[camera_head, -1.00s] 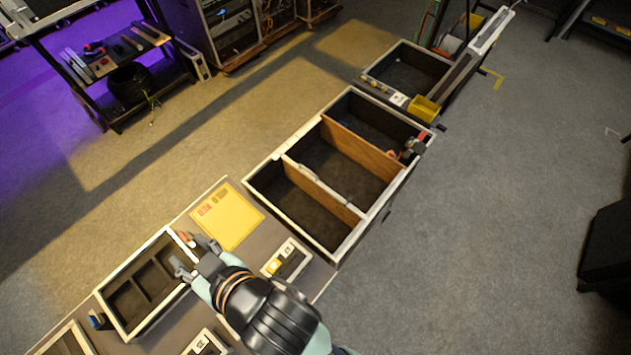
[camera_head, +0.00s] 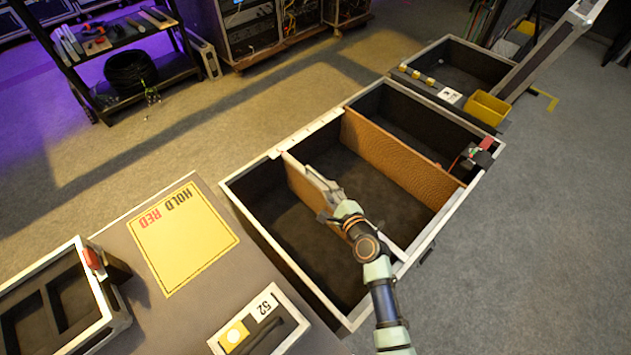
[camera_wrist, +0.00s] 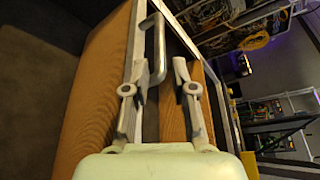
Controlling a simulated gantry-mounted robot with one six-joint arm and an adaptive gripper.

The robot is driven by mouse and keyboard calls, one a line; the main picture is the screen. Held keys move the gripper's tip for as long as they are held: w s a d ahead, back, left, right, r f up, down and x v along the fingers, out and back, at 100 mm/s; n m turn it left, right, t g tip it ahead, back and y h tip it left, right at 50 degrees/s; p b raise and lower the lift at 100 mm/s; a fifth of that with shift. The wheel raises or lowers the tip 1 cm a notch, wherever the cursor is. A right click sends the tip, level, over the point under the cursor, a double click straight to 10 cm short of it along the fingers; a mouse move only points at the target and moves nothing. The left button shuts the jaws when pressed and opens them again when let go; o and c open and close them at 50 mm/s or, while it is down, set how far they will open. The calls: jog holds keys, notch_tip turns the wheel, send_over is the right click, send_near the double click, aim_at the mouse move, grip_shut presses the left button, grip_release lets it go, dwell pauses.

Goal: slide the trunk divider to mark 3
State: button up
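The open trunk (camera_head: 256,226) has a pale rim and a dark lining. Its near divider (camera_head: 298,180), brown with a pale top edge and a metal handle, crosses the trunk left of the middle. A second brown divider (camera_head: 400,160) stands farther right. My gripper (camera_head: 326,201) is at the near divider's handle, and my arm hides part of that divider. In the wrist view my gripper (camera_wrist: 162,72) has its fingertips apart, with the handle (camera_wrist: 158,45) close to the left finger and a gap on the right. Marks on the rim are too small to read.
A yellow "HOLD RED" panel (camera_head: 182,238) lies left of the trunk. A box labelled 52 (camera_head: 262,322) and a compartment tray (camera_head: 78,300) are nearer. A red-and-black fitting (camera_head: 478,155) sits at the trunk's right corner. A yellow bin (camera_head: 488,107) stands beyond.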

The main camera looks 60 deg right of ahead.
aim_at(322, 181)
jog(key=b+x, duration=0.3)
jog(key=x, duration=0.4)
jog(key=shift+w, duration=0.35)
grip_shut()
